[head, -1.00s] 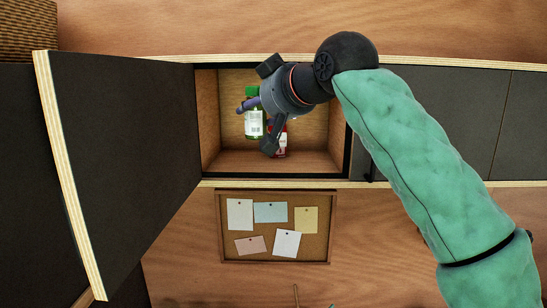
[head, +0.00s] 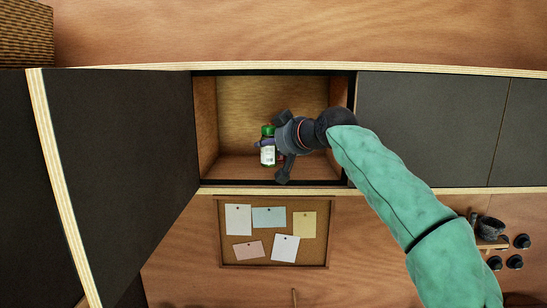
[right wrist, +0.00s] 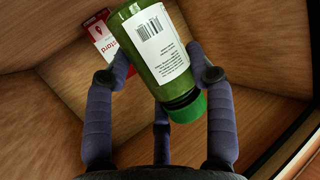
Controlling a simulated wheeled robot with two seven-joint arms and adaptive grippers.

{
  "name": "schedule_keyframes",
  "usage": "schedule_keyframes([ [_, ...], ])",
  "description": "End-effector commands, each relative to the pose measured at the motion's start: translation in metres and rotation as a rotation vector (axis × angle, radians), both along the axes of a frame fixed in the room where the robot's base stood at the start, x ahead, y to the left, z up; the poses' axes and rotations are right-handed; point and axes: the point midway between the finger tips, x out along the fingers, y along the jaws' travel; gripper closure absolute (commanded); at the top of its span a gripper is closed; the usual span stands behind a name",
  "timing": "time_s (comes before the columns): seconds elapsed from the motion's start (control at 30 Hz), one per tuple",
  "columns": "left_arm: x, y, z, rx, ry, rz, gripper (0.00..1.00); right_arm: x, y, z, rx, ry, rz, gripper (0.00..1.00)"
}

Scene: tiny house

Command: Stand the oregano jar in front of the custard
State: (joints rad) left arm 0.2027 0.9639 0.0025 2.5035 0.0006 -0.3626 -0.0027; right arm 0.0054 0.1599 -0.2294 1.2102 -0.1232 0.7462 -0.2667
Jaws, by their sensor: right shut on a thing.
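The oregano jar (head: 267,153) is green with a white label and a green cap. My right gripper (head: 274,144) is shut on it inside the open wall cabinet (head: 208,120). The jar looks about upright, low over the cabinet floor; I cannot tell if it touches. In the right wrist view the jar (right wrist: 158,50) lies between the dark fingers (right wrist: 160,90). The custard, a red and white pack (right wrist: 103,35), stands behind the jar there, partly hidden by it. In the head view the custard is almost wholly hidden. My left gripper is not in view.
The cabinet door (head: 120,170) stands open at the left. Closed dark doors (head: 430,125) lie to the right. A cork board with notes (head: 272,231) hangs below. Dark cups (head: 490,229) are at the lower right. The left part of the cabinet is free.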

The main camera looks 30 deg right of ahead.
Motion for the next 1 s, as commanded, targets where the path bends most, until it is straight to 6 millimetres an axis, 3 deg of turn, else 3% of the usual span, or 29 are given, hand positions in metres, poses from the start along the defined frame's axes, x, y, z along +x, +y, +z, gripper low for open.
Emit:
schedule_keyframes([
  [0.47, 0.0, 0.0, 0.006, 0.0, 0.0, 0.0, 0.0, 0.008, -0.007, -0.04, 0.002, 0.002, -0.002, 0.87],
  [0.9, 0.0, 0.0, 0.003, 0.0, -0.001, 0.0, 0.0, 0.008, -0.007, -0.046, 0.001, 0.0, -0.001, 0.87],
  [0.93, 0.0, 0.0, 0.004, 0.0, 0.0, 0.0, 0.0, 0.008, -0.007, -0.046, 0.001, 0.001, 0.0, 0.37],
  [1.0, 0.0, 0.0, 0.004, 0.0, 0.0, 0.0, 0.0, 0.008, -0.007, -0.045, 0.001, 0.001, 0.0, 0.22],
])
